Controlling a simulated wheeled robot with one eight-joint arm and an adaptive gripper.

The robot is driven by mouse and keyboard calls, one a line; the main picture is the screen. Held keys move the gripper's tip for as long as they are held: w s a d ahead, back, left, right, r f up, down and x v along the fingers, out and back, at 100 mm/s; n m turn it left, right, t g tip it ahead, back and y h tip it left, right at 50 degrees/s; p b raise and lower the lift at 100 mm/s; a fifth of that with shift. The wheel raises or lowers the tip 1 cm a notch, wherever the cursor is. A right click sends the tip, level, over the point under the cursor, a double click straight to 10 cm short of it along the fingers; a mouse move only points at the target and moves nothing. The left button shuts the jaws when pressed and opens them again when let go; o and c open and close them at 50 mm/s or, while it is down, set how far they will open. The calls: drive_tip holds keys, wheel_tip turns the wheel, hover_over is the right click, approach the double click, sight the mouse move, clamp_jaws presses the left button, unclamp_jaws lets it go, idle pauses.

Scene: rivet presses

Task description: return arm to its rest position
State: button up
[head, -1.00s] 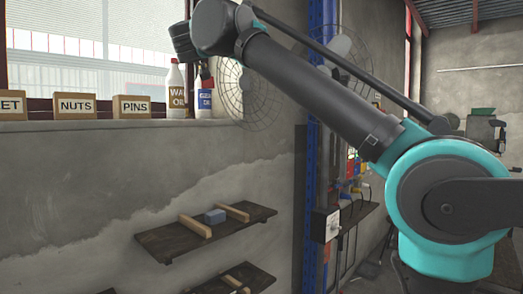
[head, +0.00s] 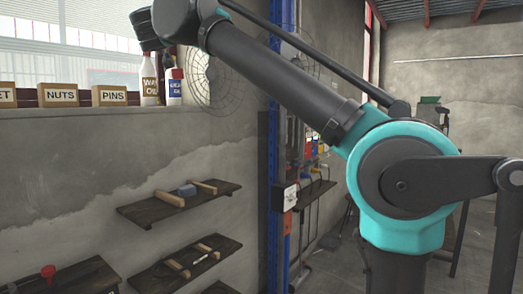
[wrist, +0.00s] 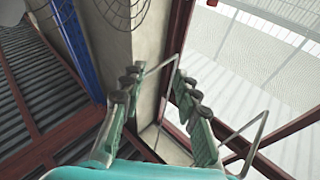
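My gripper (wrist: 158,84) shows in the wrist view with its two green, dark-padded fingers spread apart. Nothing is between them. Beyond the fingers are a wall corner, red frame bars and a bright window. In the head view my teal and grey arm is raised across the upper middle, and its wrist end is near the window at the upper left. The fingers cannot be made out clearly there.
A window sill (head: 60,112) carries a NUTS box (head: 60,95), a PINS box (head: 109,96) and two bottles, close below my wrist. A wall fan (head: 212,85) stands behind my arm. Wall shelves (head: 150,214) hold small parts. A blue post (head: 279,200) is right of them.

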drive_tip(key=w+d+f+n+g+y, duration=0.25)
drive_tip(key=w+f, duration=0.25)
drive_tip(key=f, duration=0.5)
drive_tip(key=w+d+f+n+g+y, duration=0.1)
drive_tip(key=w+f+n+g+y, duration=0.3)
drive_tip(key=f, duration=0.7)
drive_tip(key=d+f+g+h, duration=0.1)
drive_tip(key=d+f, duration=0.3)
drive_tip(key=f, duration=0.4)
drive_tip(key=d+f+m+g+h, duration=0.1)
drive_tip(key=d+f, duration=0.3)
drive_tip(key=f, duration=0.5)
drive_tip(key=d+f+h, duration=0.1)
drive_tip(key=d+f, duration=0.3)
drive_tip(key=f, duration=0.4)
drive_tip(key=s+d+f+m+g+h, duration=0.1)
drive_tip(key=s+d+f+g+h, duration=0.1)
drive_tip(key=s+d+f, duration=0.55)
drive_tip(key=s+d+f+m+g+h, duration=0.2)
drive_tip(key=d+f, duration=0.6)
drive_tip(key=f, duration=0.7)
drive_tip(key=s+d+f+m+g+h, duration=0.4)
drive_tip(key=s+d+f, duration=1)
drive_tip(key=s+f, duration=0.2)
drive_tip(key=shift+s+f, duration=0.2)
drive_tip(key=shift+s, duration=0.7)
